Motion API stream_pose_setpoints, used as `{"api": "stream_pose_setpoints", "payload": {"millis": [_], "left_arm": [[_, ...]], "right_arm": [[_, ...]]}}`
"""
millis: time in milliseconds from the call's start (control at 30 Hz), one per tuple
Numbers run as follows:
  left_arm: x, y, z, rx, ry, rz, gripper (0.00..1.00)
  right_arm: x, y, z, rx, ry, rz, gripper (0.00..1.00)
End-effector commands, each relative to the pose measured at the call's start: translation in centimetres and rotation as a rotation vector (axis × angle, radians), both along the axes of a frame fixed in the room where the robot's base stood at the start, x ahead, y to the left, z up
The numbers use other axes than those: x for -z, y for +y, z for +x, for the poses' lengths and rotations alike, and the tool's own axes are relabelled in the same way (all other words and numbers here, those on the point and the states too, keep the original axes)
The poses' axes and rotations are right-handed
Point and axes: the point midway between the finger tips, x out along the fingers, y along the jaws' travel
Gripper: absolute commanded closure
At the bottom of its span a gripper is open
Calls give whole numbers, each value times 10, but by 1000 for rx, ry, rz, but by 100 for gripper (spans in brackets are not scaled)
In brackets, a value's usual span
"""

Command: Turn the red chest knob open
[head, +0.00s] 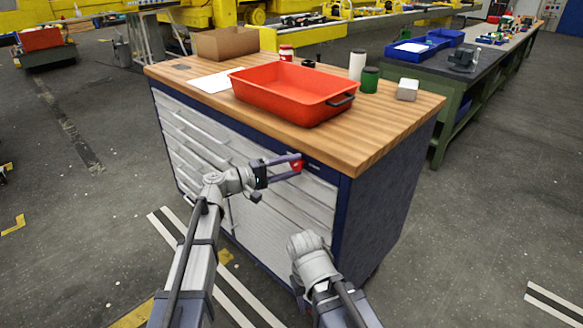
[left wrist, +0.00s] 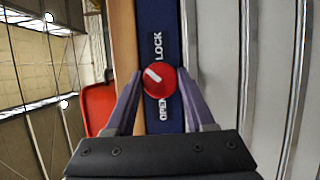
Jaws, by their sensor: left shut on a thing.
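The red knob (head: 297,165) sits on the dark blue band at the top right of the chest front (head: 262,205). In the left wrist view the round knob (left wrist: 160,80) shows a white pointer line, aimed up and to the left, between the words LOCK and OPEN on the band. My left gripper (head: 296,162) is shut on the knob, with one finger at each side of it. My right arm (head: 312,262) is at the lower middle of the head view; its gripper fingers do not show.
The chest has a wooden top (head: 400,128) bearing a red tray (head: 293,108), a cardboard box (head: 225,43), a green can (head: 369,79) and a white cylinder (head: 357,65). Grey drawers lie below the knob. A green workbench (head: 440,115) stands behind at right. Open floor lies to the right.

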Motion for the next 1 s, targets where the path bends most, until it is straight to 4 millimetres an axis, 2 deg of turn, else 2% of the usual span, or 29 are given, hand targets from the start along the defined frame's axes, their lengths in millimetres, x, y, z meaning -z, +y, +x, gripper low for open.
{"api": "stream_pose_setpoints", "payload": {"millis": [267, 300, 533, 800, 1000], "left_arm": [[1, 0, -1, 0, 1, 3, 100], [1, 0, -1, 0, 1, 3, 41], [0, 0, 0, 0, 0, 1, 16], [0, 2, -1, -1, 0, 0, 16], [0, 27, -11, -4, 0, 0, 16]], "right_arm": [[0, 0, 0, 0, 0, 0, 50], [0, 0, 0, 0, 0, 0, 50], [0, 0, 0, 0, 0, 0, 50], [0, 0, 0, 0, 0, 0, 50], [0, 0, 0, 0, 0, 0, 50]]}}
